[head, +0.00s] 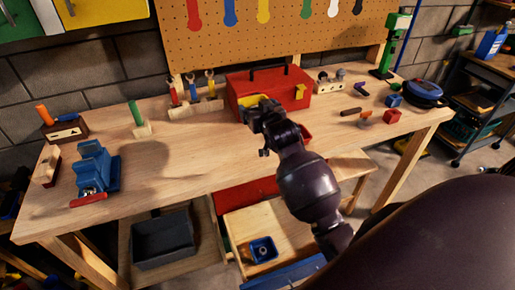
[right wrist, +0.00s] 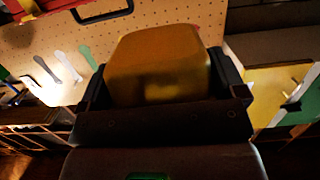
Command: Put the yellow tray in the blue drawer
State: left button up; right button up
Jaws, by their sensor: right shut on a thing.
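My right gripper (head: 262,112) is over the workbench, in front of the red toolbox, with its arm coming from the lower right. In the right wrist view the yellow tray (right wrist: 158,62) sits between its jaws, which are shut on it. In the head view only a bit of the tray (head: 252,100) shows past the gripper. The blue drawer front (head: 285,273) shows low in the head view. Its pulled-out wooden box (head: 283,222) holds a small blue container with a round piece inside. My arm hides part of this drawer. My left gripper is not in view.
The red toolbox (head: 290,85) stands at the back of the workbench (head: 200,160). A blue vise (head: 95,172) stands at the left. A red panel (head: 247,194) lies under the bench's front edge. The bench's middle is mostly clear.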

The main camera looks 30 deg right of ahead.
notch_tip(320, 180, down, 15)
jog(key=shift+f, duration=0.1)
dwell(0.5)
jog(key=shift+f, duration=0.2)
jog(key=o, duration=0.6)
